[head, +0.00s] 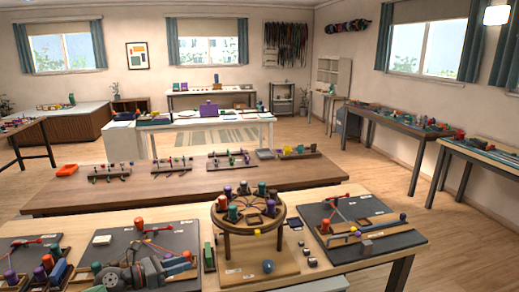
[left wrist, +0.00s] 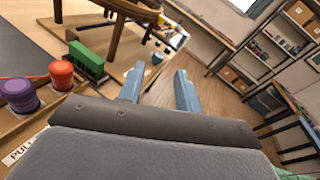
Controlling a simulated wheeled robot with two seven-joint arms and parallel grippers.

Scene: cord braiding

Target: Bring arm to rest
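My left gripper (head: 184,268) is low over the near workbench, at the right part of the dark left-centre board (head: 120,243). The left wrist view shows its two blue-grey fingers (left wrist: 158,88) apart, with nothing between them. An orange spool (left wrist: 61,74) and a purple spool (left wrist: 19,94) stand to the left of the fingers there. A green block (left wrist: 86,60) lies just beyond them. The round wooden braiding stand (head: 226,246), with several coloured spools on top, is right of the gripper in the head view. My right gripper is in neither view.
Another dark board (head: 345,210) with a red cord lies right of the stand. More spools (head: 41,274) crowd the bench's left end. A brown table (head: 190,188) with small racks stands behind. Open floor (head: 450,240) lies to the right.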

